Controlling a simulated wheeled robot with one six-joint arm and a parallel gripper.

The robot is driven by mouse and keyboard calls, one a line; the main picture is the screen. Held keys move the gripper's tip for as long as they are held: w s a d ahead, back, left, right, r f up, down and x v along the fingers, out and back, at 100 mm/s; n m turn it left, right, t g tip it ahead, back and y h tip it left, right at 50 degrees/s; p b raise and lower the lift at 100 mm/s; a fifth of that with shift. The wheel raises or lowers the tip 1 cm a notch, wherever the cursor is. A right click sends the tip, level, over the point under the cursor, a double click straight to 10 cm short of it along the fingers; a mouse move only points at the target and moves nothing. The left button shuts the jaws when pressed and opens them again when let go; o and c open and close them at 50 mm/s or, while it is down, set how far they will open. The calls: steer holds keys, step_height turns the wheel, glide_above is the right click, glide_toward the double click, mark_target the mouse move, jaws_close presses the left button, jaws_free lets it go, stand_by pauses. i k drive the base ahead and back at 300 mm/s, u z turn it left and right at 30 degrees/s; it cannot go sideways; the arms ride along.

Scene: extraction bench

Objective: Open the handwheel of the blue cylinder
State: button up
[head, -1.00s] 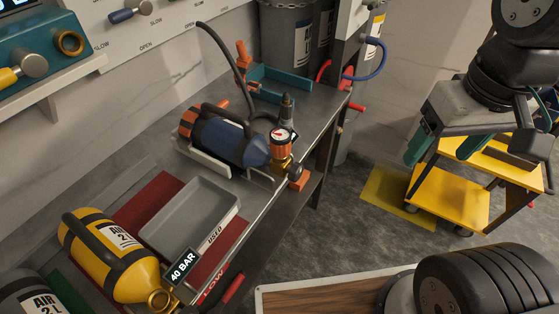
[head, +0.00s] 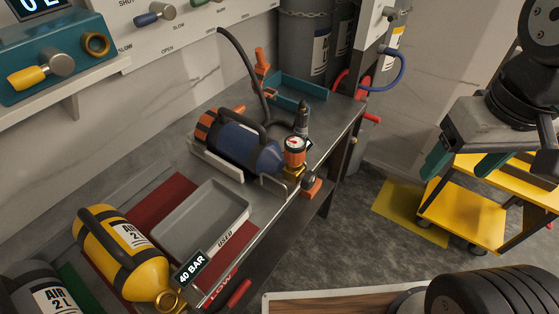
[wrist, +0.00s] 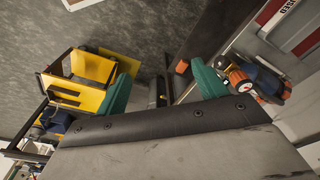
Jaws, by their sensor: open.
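The blue cylinder (head: 250,150) lies in a cradle on the grey bench, with an orange base and a dark handle. The cylinder also shows small at the right of the wrist view (wrist: 264,78). My gripper (head: 466,164) has teal fingers, spread apart and empty. It is well to the right of the bench, above the floor and the yellow cart. Both fingers show in the wrist view (wrist: 163,90), apart from the cylinder.
A yellow cylinder (head: 148,272), a grey tray (head: 243,208) and a "40 BAR" sign (head: 190,268) are on the bench's left part. A black hose (head: 250,70) rises behind the blue cylinder. A yellow cart (head: 465,215) stands at right.

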mark_target(309, 180)
steer(key=u, duration=0.8)
steer(key=k, duration=0.7)
steer(key=z, duration=0.8)
